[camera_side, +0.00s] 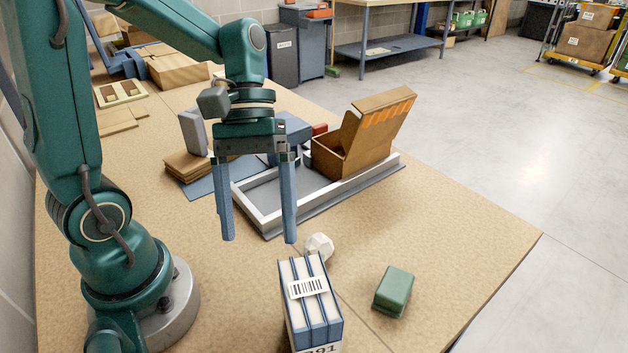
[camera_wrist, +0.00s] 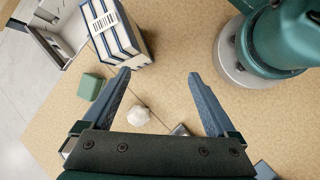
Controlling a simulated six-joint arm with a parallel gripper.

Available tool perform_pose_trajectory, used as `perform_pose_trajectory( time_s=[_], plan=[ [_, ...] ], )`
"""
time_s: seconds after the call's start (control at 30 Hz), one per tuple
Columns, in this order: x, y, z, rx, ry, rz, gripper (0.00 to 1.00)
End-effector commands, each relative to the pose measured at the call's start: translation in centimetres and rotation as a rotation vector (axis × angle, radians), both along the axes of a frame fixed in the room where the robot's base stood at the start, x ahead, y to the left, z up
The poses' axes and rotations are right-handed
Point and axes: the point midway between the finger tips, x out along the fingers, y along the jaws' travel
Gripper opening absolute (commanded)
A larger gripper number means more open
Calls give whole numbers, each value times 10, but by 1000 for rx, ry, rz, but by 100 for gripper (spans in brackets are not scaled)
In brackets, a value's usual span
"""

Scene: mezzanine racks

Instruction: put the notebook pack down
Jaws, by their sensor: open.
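The notebook pack (camera_side: 309,297), several blue-and-white books with a barcode label on top, stands upright at the bottom of the side view, its lower part cut off by the frame. In the wrist view the pack (camera_wrist: 112,38) is at the top, near the left fingertip; I cannot tell whether they touch there. My gripper (camera_side: 258,240) is open, pointing down, with nothing between its fingers. In the side view it is behind and left of the pack, apart from it. The wrist view shows both fingers (camera_wrist: 159,74) spread wide.
A white faceted piece (camera_side: 319,246) and a green block (camera_side: 393,291) lie near the pack. A white-rimmed tray (camera_side: 268,225) and an open cardboard box (camera_side: 350,150) stand behind. Another pale tray (camera_wrist: 47,22) shows in the wrist view.

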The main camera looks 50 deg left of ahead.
Motion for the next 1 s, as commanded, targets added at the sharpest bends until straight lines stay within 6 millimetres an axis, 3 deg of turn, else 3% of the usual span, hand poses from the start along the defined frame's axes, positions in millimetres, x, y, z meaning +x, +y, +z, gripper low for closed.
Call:
perform_pose_trajectory(
  time_s=[0.3, 0.5, 0.7, 1.0],
  plan=[
    [-9, 20, 17, 321, -533, -342, 92],
    [-6, 29, 31, 463, -787, -489, 92],
    [-5, 31, 37, 514, -879, -540, 92],
    [-4, 31, 37, 515, -879, -540, 92]
  ],
)
